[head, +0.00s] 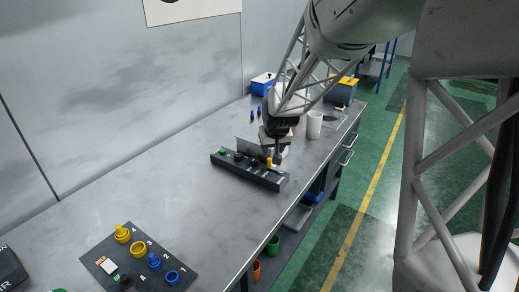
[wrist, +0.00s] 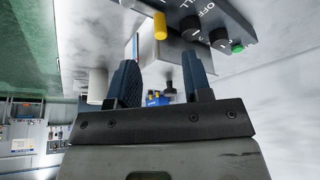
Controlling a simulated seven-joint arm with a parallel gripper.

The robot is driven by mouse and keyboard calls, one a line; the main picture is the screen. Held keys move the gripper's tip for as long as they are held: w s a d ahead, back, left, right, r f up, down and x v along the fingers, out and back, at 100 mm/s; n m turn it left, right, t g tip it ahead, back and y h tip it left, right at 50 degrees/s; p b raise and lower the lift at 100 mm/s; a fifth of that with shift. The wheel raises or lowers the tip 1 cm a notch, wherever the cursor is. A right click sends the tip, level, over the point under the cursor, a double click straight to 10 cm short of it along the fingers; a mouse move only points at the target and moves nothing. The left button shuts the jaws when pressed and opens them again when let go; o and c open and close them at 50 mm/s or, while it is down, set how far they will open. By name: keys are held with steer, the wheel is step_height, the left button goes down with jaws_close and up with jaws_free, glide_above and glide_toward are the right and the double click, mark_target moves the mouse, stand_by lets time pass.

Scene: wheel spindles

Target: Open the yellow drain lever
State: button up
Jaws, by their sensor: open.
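The yellow drain lever (head: 269,162) is a short upright peg near the right end of a dark control panel (head: 236,172) on the workbench. In the wrist view the yellow lever (wrist: 160,26) stands out beyond my fingertips, between their lines. My gripper (head: 276,155) is right by the lever in the head view. In the wrist view my gripper (wrist: 159,68) is open, with nothing between its fingers, and apart from the lever. Black knobs (wrist: 191,31) and a green button (wrist: 237,47) sit along the same panel.
A white mug (head: 314,124) stands behind the panel to the right. The bench between board and panel is clear. A blue bin (head: 262,84) is at the back.

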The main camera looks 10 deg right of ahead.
mark_target(270, 159)
steer(key=shift+w+f, duration=0.45)
steer(key=shift+w, duration=0.2)
steer(key=shift+f, duration=0.1)
steer(key=shift+x, duration=3.8)
steer(key=shift+w, duration=0.1)
jaws_close()
